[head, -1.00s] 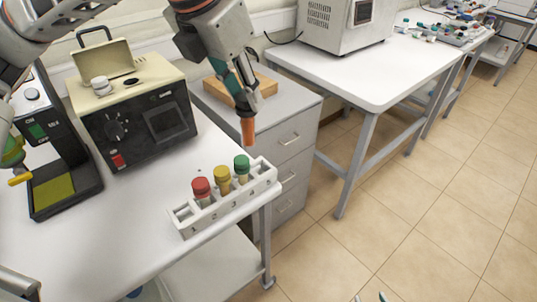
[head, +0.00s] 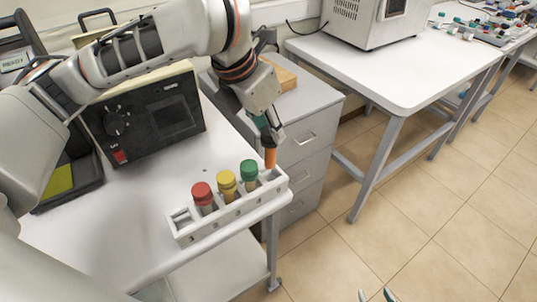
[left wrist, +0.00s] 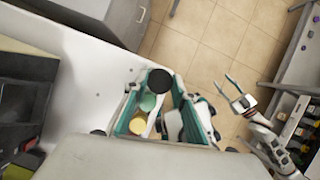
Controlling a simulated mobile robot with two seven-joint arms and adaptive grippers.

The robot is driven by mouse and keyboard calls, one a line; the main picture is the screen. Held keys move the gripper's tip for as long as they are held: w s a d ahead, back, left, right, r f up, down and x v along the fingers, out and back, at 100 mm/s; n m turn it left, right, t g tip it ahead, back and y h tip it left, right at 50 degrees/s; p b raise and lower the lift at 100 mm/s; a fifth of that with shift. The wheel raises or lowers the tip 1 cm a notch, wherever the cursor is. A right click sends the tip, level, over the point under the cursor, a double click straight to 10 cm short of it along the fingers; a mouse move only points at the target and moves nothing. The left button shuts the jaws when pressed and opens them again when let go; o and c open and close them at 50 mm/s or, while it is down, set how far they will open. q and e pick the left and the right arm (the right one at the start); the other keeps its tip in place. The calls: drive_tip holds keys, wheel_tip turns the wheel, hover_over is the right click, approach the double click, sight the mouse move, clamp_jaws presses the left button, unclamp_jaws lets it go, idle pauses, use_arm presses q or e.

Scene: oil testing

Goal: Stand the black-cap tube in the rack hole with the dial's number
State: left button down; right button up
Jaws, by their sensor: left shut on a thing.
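My left gripper (head: 266,134) is shut on the black-cap tube (head: 270,158), which has an orange-brown body and is held nearly upright. The tube's lower end is at the right end of the white rack (head: 228,217), beside the green-cap tube (head: 249,170). I cannot tell whether it is inside the hole or just above it. The black cap (left wrist: 160,80) shows between the fingers in the left wrist view. The dial (head: 115,122) is on the black panel; its number is too small to read. My right gripper (left wrist: 238,92) is open and empty, away from the rack.
The red-cap tube (head: 203,194) and yellow-cap tube (head: 227,183) stand in the rack. The rack is near the table's front edge. A grey drawer cabinet (head: 310,135) stands behind. My left arm covers part of the tester.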

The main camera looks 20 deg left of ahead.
sight(265, 146)
use_arm(q)
wheel_tip(265, 146, down, 3)
drive_tip(key=shift+r, duration=0.1)
wheel_tip(265, 146, down, 4)
drive_tip(key=shift+r+b, duration=0.25)
drive_tip(key=shift+b, duration=0.3)
drive_tip(key=shift+f, duration=0.45)
use_arm(e)
wheel_tip(265, 146, down, 2)
drive_tip(key=shift+d+f, duration=0.1)
drive_tip(key=shift+d, duration=0.05)
use_arm(q)
drive_tip(key=c, duration=1.7)
unclamp_jaws()
use_arm(e)
drive_tip(key=shift+w+r, duration=0.15)
drive_tip(key=shift+r, duration=0.25)
